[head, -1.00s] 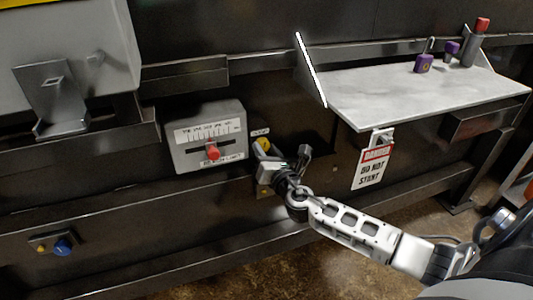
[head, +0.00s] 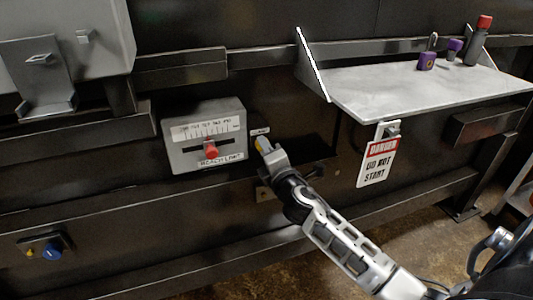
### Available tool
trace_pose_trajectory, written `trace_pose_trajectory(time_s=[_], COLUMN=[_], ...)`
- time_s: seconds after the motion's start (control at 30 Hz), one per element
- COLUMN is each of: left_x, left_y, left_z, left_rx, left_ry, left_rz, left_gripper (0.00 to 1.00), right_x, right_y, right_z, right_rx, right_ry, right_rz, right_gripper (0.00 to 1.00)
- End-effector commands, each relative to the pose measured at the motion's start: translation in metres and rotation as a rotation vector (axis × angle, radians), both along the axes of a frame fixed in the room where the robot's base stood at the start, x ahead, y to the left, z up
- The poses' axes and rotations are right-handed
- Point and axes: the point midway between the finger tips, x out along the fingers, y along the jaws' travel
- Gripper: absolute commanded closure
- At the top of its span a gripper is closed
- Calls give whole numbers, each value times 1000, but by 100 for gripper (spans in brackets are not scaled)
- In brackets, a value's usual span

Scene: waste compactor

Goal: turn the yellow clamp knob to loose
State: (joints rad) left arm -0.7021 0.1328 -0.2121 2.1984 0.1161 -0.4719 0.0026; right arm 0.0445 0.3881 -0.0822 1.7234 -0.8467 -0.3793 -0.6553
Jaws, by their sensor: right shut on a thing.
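The yellow clamp knob (head: 263,144) is on the dark machine front, just right of the grey slider box, under a small label. Only a bit of its yellow shows past the gripper. My right gripper (head: 266,149) is shut on the knob, its arm reaching in from the lower right. The fingers hide most of the knob, so its exact setting cannot be read. My left gripper is not in view.
The grey slider box (head: 205,136) with a red knob (head: 211,151) sits close left of my gripper.

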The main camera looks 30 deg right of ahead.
Motion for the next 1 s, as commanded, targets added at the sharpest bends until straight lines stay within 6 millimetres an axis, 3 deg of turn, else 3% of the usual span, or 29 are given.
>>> trace_pose_trajectory(time_s=[0.5, 1.0], left_x=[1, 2], left_y=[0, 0], left_z=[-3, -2], left_rx=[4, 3], left_ry=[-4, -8], left_rz=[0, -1], left_gripper=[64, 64], right_x=[0, 0], right_y=[-1, -1], right_z=[0, 0], right_rx=[367, 456], right_ry=[-88, -110], right_rz=[-4, -3], right_gripper=[91, 91])
